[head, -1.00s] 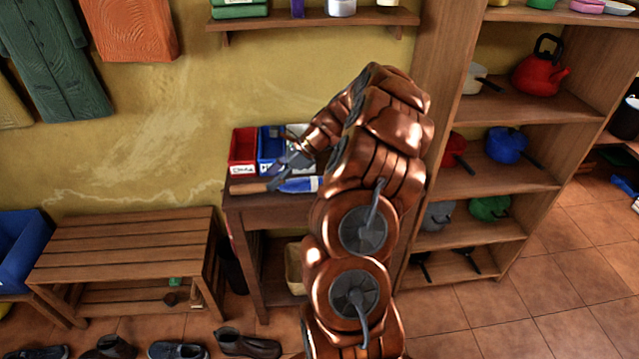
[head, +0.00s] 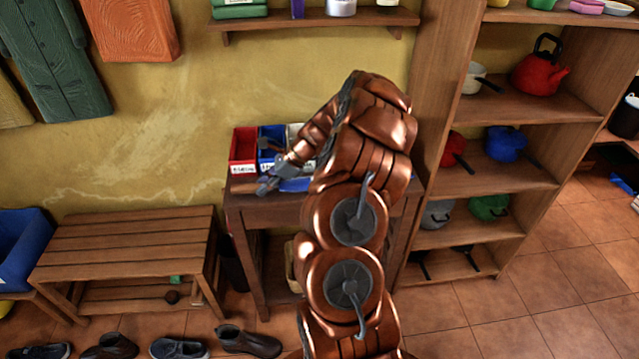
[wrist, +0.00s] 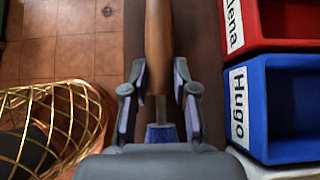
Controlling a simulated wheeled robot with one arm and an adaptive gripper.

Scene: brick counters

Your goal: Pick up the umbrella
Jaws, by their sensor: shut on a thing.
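The umbrella's brown wooden handle (wrist: 159,35) runs up between my gripper's fingers (wrist: 161,78) in the wrist view, with a short metal shaft below it. A piece of its blue canopy (wrist: 162,134) shows close to the palm. In the head view, my gripper (head: 267,184) is low over the left part of the small wooden table (head: 285,210), shut on the umbrella. Blue canopy (head: 294,185) shows just right of the fingers, partly hidden by my arm. I cannot tell whether the umbrella touches the tabletop.
A red bin (head: 243,150) and a blue bin (head: 268,145) stand at the table's back. The wrist view shows a gold wire basket (wrist: 60,92) left of the table. A slatted bench (head: 125,245) is left; a shelf unit (head: 440,130) with cookware is right.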

